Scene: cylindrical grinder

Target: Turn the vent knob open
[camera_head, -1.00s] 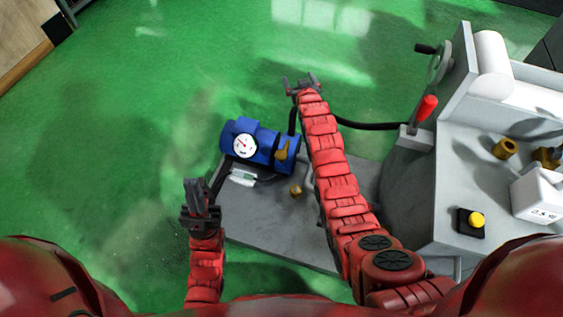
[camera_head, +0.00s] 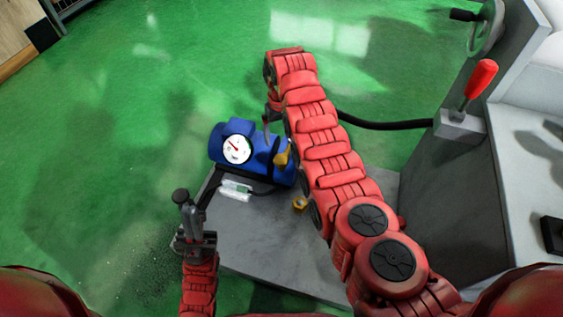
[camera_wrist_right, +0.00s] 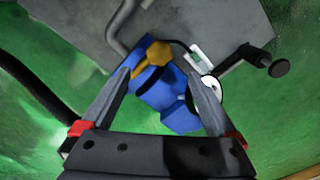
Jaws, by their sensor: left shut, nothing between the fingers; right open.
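The blue unit (camera_head: 232,140) with a white dial gauge (camera_head: 237,149) stands on the grey base plate. A yellow-brass knob (camera_head: 281,155), apparently the vent knob, is on its right end. My right gripper (camera_head: 270,122) points down beside the unit, partly hidden by its own arm. In the right wrist view its fingers (camera_wrist_right: 159,76) are spread wide and empty, with the brass knob (camera_wrist_right: 155,54) between and just beyond the tips. Contact cannot be told. My left gripper (camera_head: 192,222) is shut and empty at the plate's left edge.
A black lever with a round end (camera_head: 181,196) rises close to my left gripper. A small brass fitting (camera_head: 300,204) sits on the base plate (camera_head: 250,235). The grey machine with a red-handled lever (camera_head: 480,80) stands right. A black hose (camera_head: 375,124) crosses behind. Green floor is clear at left.

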